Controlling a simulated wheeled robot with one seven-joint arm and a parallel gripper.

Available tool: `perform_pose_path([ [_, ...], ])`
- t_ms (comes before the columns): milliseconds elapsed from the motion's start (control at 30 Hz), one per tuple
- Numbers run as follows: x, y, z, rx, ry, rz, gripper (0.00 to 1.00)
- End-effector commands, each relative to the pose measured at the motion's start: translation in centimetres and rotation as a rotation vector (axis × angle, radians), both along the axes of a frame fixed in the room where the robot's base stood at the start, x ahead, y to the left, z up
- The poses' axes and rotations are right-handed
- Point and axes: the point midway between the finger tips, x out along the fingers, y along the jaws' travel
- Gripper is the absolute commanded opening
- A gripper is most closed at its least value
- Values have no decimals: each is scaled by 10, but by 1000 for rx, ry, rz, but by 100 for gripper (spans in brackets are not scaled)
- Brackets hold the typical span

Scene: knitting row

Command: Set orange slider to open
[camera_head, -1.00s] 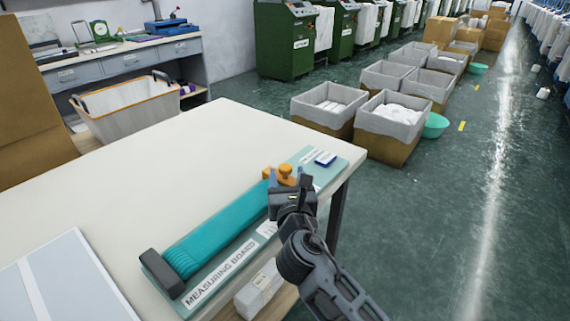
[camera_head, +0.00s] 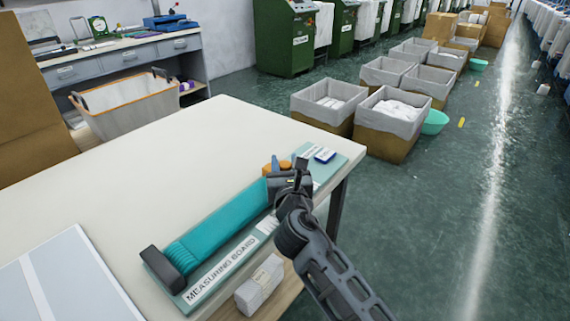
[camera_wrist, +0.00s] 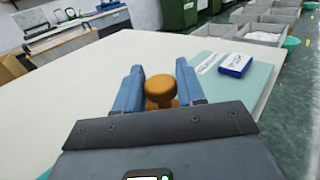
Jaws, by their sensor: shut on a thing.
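The orange slider (camera_head: 276,169) sits on the measuring board (camera_head: 187,298), at the far right end of the teal knit piece (camera_head: 222,223). In the wrist view the slider's round orange knob (camera_wrist: 160,87) stands between the two blue fingers of my gripper (camera_wrist: 161,88). In the head view my gripper (camera_head: 284,170) reaches over the board at the slider and hides part of it. The fingers are shut on the slider. A dark end block (camera_head: 168,268) stands at the near left end of the knit piece.
A blue and white block (camera_head: 325,156) lies on the board's far end, beyond the slider. The white table (camera_head: 180,160) is clear to the left. A pale flat panel (camera_head: 75,285) lies at the near left. Grey-lined boxes (camera_head: 388,123) stand on the floor behind.

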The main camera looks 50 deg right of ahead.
Motion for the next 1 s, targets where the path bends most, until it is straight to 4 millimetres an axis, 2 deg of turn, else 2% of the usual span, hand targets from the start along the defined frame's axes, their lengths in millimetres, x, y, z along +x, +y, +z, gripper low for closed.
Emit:
perform_pose_path([
  [33,0,0,0,-1,1,0,18],
  [233,0,0,0,-1,1,0,0],
  [567,0,-2,2,-1,0,0,0],
  [667,1,-14,5,-3,0,-2,0],
  [900,3,-57,6,-3,-2,-2,0],
  [1000,3,-63,4,-2,-2,0,0],
])
